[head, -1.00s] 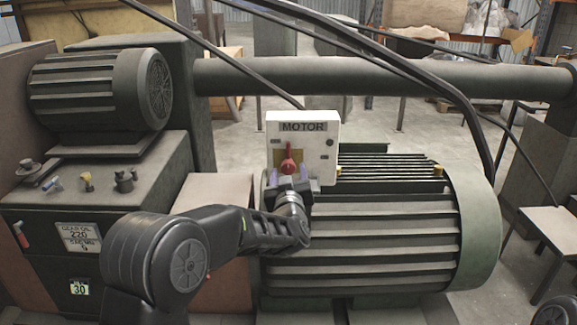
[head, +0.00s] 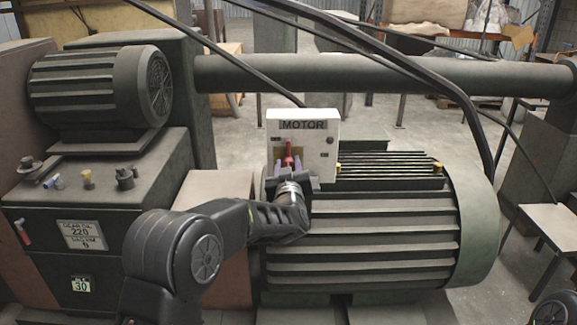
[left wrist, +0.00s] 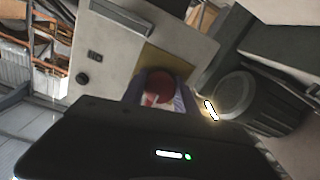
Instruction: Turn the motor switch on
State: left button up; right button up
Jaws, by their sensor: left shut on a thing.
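The motor switch box is a white panel (head: 329,139) labelled MOTOR, standing upright on the large green motor (head: 400,225) in the head view. Its red switch handle (head: 289,156) is on the front over a yellowish plate, and it also shows in the left wrist view (left wrist: 160,86). My left gripper (head: 289,169) is at the lower front of the box with its two fingers either side of the red handle, shut on it. The handle's lower part is hidden by the gripper.
A smaller motor (head: 95,88) sits on a gearbox with small fittings at the left. A thick horizontal pipe (head: 400,75) and black cables run behind the box. A small table (head: 553,225) stands at the far right.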

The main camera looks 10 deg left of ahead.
pick_arm(q)
grip_shut()
jog(key=shift+m, duration=0.4)
jog(key=m+p, duration=0.1)
jog(key=m, duration=0.2)
jog(key=shift+r, duration=0.1)
jog(key=m+p, duration=0.2)
jog(key=m, duration=0.3)
jog(key=shift+m, duration=0.3)
jog(key=m+p, duration=0.2)
jog(key=m, duration=0.2)
jog(key=shift+m, duration=0.3)
jog(key=shift+m+p, duration=0.4)
jog(key=shift+m, duration=1.6)
